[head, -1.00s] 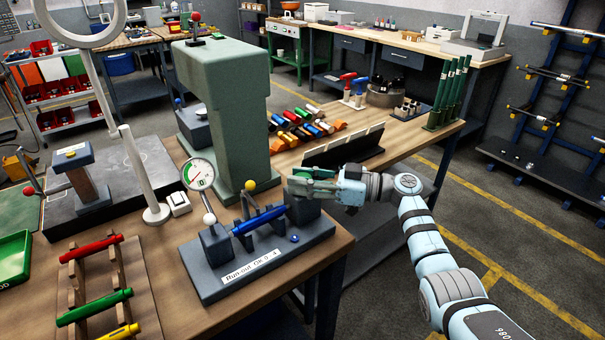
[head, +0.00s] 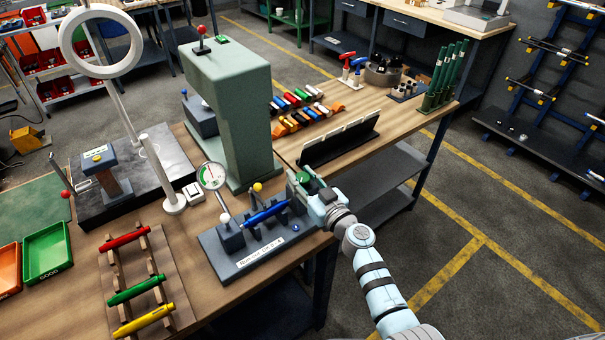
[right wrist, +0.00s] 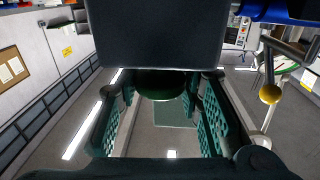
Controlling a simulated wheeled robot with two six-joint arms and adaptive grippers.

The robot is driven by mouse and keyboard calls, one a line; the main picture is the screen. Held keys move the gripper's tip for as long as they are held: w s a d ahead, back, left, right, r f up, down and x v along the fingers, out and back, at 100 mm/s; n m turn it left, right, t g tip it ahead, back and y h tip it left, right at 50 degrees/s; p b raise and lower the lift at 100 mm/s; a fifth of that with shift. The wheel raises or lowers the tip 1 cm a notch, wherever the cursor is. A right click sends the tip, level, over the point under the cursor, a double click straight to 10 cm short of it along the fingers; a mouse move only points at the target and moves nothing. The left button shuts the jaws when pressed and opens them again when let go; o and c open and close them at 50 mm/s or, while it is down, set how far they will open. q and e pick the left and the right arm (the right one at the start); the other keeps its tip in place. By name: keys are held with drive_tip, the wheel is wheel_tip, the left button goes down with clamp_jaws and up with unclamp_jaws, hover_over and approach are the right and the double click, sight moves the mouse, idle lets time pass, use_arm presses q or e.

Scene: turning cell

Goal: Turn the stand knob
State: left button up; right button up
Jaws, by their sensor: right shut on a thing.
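The run-out stand (head: 232,269), a grey-blue base with end blocks, stands at the bench's front edge in the head view. A blue bar (head: 264,214) lies across its supports, beside a round dial gauge (head: 213,175). My right gripper (head: 303,183) is at the stand's right end block. In the right wrist view its two padded fingers (right wrist: 160,115) are on either side of a dark green round knob (right wrist: 160,84), shut on it. The stand's dark block (right wrist: 155,38) fills the top of that view. The knob's far side is hidden. My left gripper is not in view.
A rack (head: 115,270) with red, green and yellow bars lies left of the stand. A tall green machine (head: 240,115) stands behind it. A black angled holder (head: 340,140) is on the bench behind my gripper. Floor to the right is clear.

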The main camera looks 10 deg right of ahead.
drive_tip(key=shift+m+t+h, duration=0.4)
drive_tip(key=shift+m+h, duration=0.8)
drive_tip(key=shift+h, duration=0.7)
drive_tip(key=shift+r+h, duration=0.1)
drive_tip(key=shift+h, duration=0.2)
drive_tip(key=o, duration=1.1)
